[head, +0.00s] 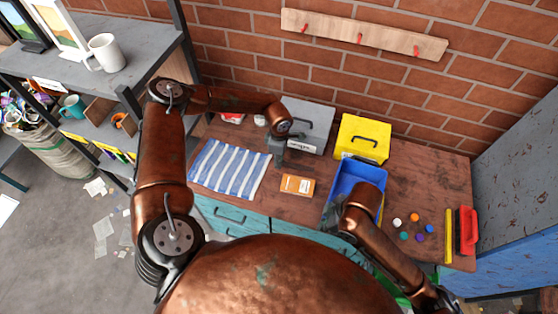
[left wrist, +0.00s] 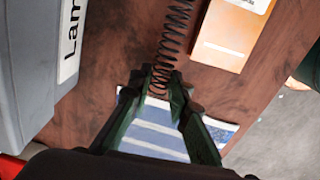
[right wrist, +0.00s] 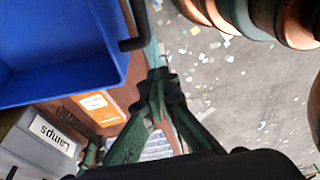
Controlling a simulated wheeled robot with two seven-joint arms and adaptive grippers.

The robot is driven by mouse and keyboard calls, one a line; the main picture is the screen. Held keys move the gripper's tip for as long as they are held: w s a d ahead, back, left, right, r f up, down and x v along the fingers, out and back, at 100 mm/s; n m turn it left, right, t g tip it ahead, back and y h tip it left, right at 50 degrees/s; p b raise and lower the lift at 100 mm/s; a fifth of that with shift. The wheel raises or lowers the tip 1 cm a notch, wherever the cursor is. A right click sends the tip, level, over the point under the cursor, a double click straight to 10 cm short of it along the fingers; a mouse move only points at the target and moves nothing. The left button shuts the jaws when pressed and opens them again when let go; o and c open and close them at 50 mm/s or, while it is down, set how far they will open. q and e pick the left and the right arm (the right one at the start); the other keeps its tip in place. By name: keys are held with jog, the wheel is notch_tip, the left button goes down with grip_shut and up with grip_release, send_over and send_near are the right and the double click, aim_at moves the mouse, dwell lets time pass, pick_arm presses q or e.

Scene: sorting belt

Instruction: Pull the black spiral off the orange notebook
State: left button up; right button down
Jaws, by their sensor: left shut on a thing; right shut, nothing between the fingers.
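The orange notebook (head: 297,185) lies flat on the brown workbench; it also shows in the left wrist view (left wrist: 228,35) and the right wrist view (right wrist: 96,102). The black spiral (left wrist: 174,42) is a long coil beside the notebook in the left wrist view, with bench showing between them. My left gripper (left wrist: 162,82) is shut on one end of the spiral. In the head view this gripper (head: 279,158) is just behind the notebook. My right gripper (right wrist: 158,78) is shut and empty, near the blue bin and the bench's front edge; my arm hides it in the head view.
A grey box labelled Lamps (head: 312,118) and a yellow box (head: 364,134) stand at the back. The blue bin (head: 360,177) is right of the notebook. A striped cloth (head: 230,168) lies at left. Several coloured discs (head: 414,217) and a red-handled tool (head: 466,232) lie at right.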

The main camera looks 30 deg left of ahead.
dwell(0.5)
pick_arm(q)
jog(key=w+a+r+p, duration=0.1)
jog(key=w+r, duration=0.3)
jog(key=r, duration=0.4)
jog(key=shift+w+a+r+p, duration=0.3)
jog(key=shift+w+p, duration=0.1)
jog(key=shift+p, duration=0.45)
jog(key=shift+s, duration=0.1)
dwell(0.4)
jog(key=s+d+r+p, duration=0.1)
jog(key=s+d+p, duration=0.1)
jog(key=s+p, duration=0.3)
jog(key=s+d+p, duration=0.2)
jog(key=s+p, duration=0.2)
jog(key=s, duration=0.7)
jog(key=shift+s+r+p, duration=0.2)
jog(key=shift+r+p, duration=0.15)
jog(key=shift+p, duration=0.05)
dwell(0.5)
